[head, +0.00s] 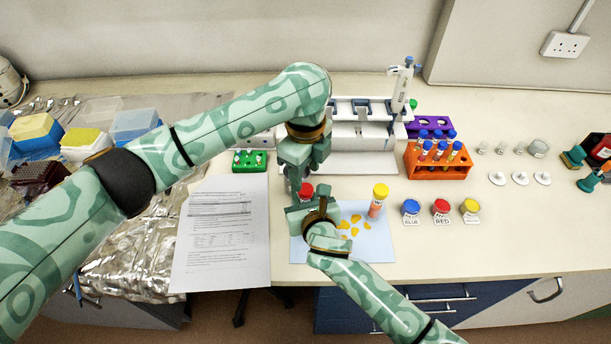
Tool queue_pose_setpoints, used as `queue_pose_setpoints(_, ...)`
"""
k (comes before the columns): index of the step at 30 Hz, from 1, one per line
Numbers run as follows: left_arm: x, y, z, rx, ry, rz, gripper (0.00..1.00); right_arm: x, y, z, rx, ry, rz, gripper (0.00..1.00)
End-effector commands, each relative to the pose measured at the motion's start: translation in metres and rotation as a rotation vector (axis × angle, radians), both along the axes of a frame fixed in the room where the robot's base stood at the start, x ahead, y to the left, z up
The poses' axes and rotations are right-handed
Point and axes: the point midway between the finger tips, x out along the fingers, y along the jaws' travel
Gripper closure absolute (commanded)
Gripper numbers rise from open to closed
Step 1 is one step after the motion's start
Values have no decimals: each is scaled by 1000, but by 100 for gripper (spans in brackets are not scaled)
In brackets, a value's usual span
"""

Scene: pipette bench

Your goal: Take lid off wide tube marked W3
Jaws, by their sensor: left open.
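A wide tube with a red lid (307,190) stands at the left of the light blue mat (375,245), mostly hidden by my grippers. A second wide tube (376,210) with a yellow lid (380,190) stands upright on the mat to the right. I cannot read a W3 mark on either. My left gripper (297,187) points down with open jaws, close beside the red lid; I cannot tell whether it touches. My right gripper (305,206) is low at the red-lidded tube. Its fingers are hidden, so I cannot tell whether it holds the tube.
Yellow-orange pieces (348,229) lie on the mat. Blue, red and yellow labelled pots (441,208) stand to the right. Behind are an orange tube rack (437,172), a white pipette stand (365,140) and a green rack (249,161). A printed sheet (222,235) lies left. The front right bench is clear.

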Motion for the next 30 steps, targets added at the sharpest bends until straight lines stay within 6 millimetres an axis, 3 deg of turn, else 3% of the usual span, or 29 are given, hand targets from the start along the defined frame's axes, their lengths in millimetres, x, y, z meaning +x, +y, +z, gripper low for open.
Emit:
queue_pose_setpoints(4, 3, 0, 24, 1, -9, -111, 52, 0, 0, 0, 0, 0, 0, 100)
queue_pose_setpoints(8, 1, 0, 33, 0, -1, -183, 52, 0, 0, 0, 0, 0, 0, 100)
queue_pose_setpoints(21, 0, 0, -31, -1, 2, -186, 52, 0, 0, 0, 0, 0, 0, 100)
queue_pose_setpoints(30, 0, 0, -46, -1, -1, -188, 52, 0, 0, 0, 0, 0, 0, 100)
